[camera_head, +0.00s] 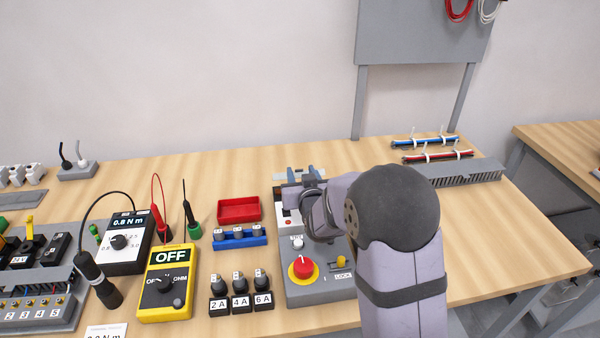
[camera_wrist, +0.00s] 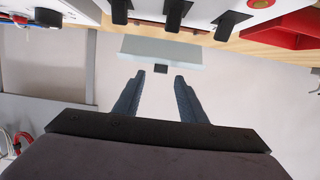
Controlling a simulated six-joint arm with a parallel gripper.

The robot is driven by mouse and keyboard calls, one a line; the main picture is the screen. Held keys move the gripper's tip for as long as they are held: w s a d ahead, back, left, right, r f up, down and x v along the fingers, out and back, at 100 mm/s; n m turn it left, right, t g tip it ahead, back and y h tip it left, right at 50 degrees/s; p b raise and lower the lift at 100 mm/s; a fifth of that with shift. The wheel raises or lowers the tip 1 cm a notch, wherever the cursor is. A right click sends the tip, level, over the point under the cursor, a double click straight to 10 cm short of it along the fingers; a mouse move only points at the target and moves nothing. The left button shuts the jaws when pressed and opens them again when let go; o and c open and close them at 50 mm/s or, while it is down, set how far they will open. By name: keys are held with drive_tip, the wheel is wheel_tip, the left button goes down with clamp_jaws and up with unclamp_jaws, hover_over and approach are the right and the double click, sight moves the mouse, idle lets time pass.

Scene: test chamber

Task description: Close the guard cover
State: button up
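The guard cover (camera_wrist: 160,53) shows in the wrist view as a pale, translucent panel with a small dark tab (camera_wrist: 161,70) at its edge. It appears raised from the panel behind it, which bears black parts (camera_wrist: 175,14). My gripper (camera_wrist: 160,84) is open and empty. Its two dark fingers are apart, with the tab just beyond and between their tips; I cannot tell whether they touch. In the head view my arm hides most of the gripper and cover above the grey control box (camera_head: 318,291).
The box carries a red knob (camera_head: 302,267) and a yellow lock lever (camera_head: 341,262). To its left are a red tray (camera_head: 239,209), a blue fuse holder (camera_head: 256,241), labelled fuses (camera_head: 240,302) and a yellow meter (camera_head: 167,285). A slotted grey duct (camera_head: 465,174) lies at the right; the table before it is clear.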

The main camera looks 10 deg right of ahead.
drive_tip(key=shift+b+v, duration=0.3)
drive_tip(key=shift+v, duration=1.35)
drive_tip(key=shift+f, duration=0.1)
drive_tip(key=shift+r, duration=0.3)
clamp_jaws()
drive_tip(key=w+d+r+m+h+p, duration=0.1)
drive_tip(key=w+r+p, duration=0.1)
drive_tip(key=r+p, duration=0.55)
drive_tip(key=w+d+r+m+p, duration=0.1)
drive_tip(key=w+d+r+p, duration=0.1)
drive_tip(key=r+p, duration=0.6)
wheel_tip(320, 180, down, 7)
drive_tip(key=s+a+n+g+y, duration=0.1)
drive_tip(key=a+n+g, duration=0.1)
drive_tip(key=g, duration=0.3)
drive_tip(key=shift+s+a+f, duration=0.25)
drive_tip(key=shift+s+a, duration=0.1)
drive_tip(key=shift+a, duration=0.1)
